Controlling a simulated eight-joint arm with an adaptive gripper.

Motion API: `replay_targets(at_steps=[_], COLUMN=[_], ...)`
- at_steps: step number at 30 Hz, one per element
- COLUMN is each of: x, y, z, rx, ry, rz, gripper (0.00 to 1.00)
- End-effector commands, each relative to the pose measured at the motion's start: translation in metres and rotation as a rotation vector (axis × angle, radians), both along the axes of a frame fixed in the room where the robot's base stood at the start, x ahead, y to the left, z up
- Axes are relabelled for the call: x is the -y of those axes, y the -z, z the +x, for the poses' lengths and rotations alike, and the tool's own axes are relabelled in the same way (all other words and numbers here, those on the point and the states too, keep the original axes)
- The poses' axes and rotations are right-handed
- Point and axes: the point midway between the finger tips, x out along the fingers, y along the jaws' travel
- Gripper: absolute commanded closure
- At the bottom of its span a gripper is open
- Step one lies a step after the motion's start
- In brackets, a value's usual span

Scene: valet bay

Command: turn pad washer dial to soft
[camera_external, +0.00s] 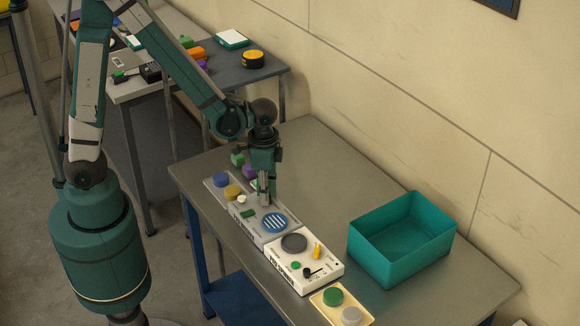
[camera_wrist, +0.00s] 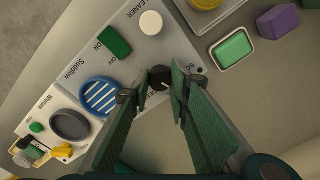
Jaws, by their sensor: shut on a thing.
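A light grey unit (camera_wrist: 145,52) with printed lettering, partly readable as "CLEANER", carries a black dial (camera_wrist: 160,77). My gripper (camera_wrist: 160,84) is shut on this dial, one finger on each side. A pale mark shows on the dial, but I cannot read its setting; a label beside it is mostly hidden by a finger. In the external view my gripper (camera_external: 266,198) points down at the grey unit (camera_external: 237,213) and hides the dial. The unit also has a green switch (camera_wrist: 114,41), a white round button (camera_wrist: 151,23) and a blue striped disc (camera_wrist: 100,97).
A white unit (camera_external: 317,281) with a grey disc, yellow lever and dark knob adjoins it. A cream tray (camera_external: 361,316) is in front, a teal bin (camera_external: 385,267) at right. Green (camera_wrist: 232,48) and purple (camera_wrist: 278,22) blocks lie near my gripper.

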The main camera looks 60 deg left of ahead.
Motion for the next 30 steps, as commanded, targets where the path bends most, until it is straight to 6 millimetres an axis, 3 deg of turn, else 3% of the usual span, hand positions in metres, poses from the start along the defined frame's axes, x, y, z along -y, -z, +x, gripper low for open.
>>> replay_targets(at_steps=[18,30], x=[-0.0006,-0.0005], y=[0.0012,0.0001], z=[-0.0001,0.0002], rx=[0.001,0.001], ry=[-0.535,-0.662], rz=[0.001,0.001], gripper=[0.93,0.93])
